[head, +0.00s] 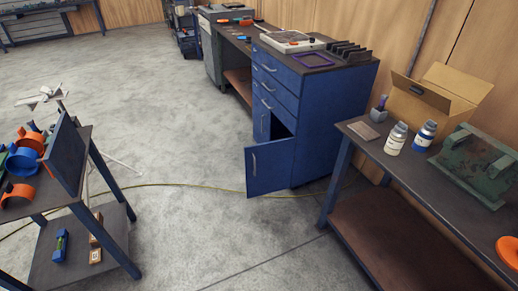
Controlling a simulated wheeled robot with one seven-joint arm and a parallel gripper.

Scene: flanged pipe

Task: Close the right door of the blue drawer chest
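The blue drawer chest (325,118) stands right of the picture's middle, under the dark worktop by the wood-panelled wall. Several drawers (275,82) with pale handles are stacked on its front and look shut. Below them, the right door (270,167) hangs open, swung out towards the camera, with an upright handle near its left edge. A dark gap shows behind its top edge. The left door (262,123) is partly hidden behind the open door and looks shut. My gripper is not in view.
A dark table (405,166) at the right holds bottles, an open cardboard box (437,97) and a green metal case (474,165). A cart (70,205) with orange and blue parts stands at the left. A thin yellow cable (180,185) crosses the otherwise clear concrete floor.

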